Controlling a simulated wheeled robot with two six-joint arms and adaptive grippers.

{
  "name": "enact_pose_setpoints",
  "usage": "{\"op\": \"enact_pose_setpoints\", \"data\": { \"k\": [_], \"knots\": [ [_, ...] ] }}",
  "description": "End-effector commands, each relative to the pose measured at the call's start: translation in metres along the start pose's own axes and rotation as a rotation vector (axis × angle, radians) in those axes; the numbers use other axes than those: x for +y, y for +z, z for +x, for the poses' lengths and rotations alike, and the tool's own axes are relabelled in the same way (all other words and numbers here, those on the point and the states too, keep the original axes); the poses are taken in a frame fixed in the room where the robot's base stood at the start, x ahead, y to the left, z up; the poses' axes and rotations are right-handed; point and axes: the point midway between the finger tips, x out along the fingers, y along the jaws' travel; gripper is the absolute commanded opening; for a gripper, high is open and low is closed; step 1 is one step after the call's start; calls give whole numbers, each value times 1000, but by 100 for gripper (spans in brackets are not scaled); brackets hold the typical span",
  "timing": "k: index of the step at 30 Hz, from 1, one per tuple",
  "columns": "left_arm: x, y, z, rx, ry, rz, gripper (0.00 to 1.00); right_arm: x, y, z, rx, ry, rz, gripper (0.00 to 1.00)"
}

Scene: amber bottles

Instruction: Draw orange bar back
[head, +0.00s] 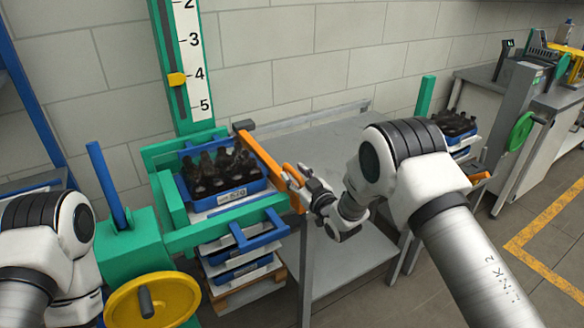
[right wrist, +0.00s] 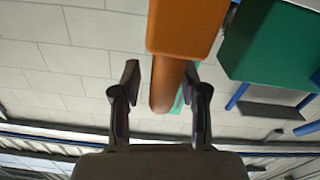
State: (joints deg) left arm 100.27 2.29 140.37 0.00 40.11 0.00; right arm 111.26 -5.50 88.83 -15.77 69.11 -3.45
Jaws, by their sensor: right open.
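The orange bar (head: 262,155) slants from a dark pivot block at the back of the green frame (head: 160,200) down to the right, along the frame's right side. My right gripper (head: 306,190) is at the bar's near end. In the right wrist view, the open fingers (right wrist: 165,90) stand on either side of the bar's rounded orange handle (right wrist: 167,84), with a gap visible on the left; contact on the right is unclear. A wider orange block (right wrist: 185,28) lies beyond it. My left arm shows at the left edge, but its gripper is out of view.
A blue crate (head: 209,204) of dark bottles sits inside the green frame, with more crates stacked below. A grey table (head: 335,150) stands behind my right arm. A yellow handwheel (head: 170,301) and blue lever (head: 105,185) are at left.

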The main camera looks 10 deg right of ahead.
Motion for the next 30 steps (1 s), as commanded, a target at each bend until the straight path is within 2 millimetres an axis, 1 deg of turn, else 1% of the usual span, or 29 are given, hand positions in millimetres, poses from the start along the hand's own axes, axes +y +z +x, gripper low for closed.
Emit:
{"op": "enact_pose_setpoints", "data": {
  "k": [1,4,7,12,14,15,16,25,30],
  "knots": [
    [0,0,-4,0,0,0,38,0,-1,8,0,0,0,43],
    [0,0,-6,0,0,0,38,0,0,18,-2,0,0,43],
    [0,0,-6,0,0,0,38,0,1,21,-2,0,0,43],
    [0,0,-5,0,0,0,38,0,1,21,-3,0,1,43],
    [0,0,-5,0,0,0,38,0,1,21,-3,1,1,22],
    [0,0,-5,0,0,0,38,0,1,21,-3,1,1,8],
    [0,0,-5,0,0,0,38,0,1,21,-3,1,1,0],
    [0,0,-4,0,0,0,38,2,2,21,-3,1,1,0],
    [0,0,5,0,0,0,38,14,6,21,-3,4,1,0]
  ]
}}
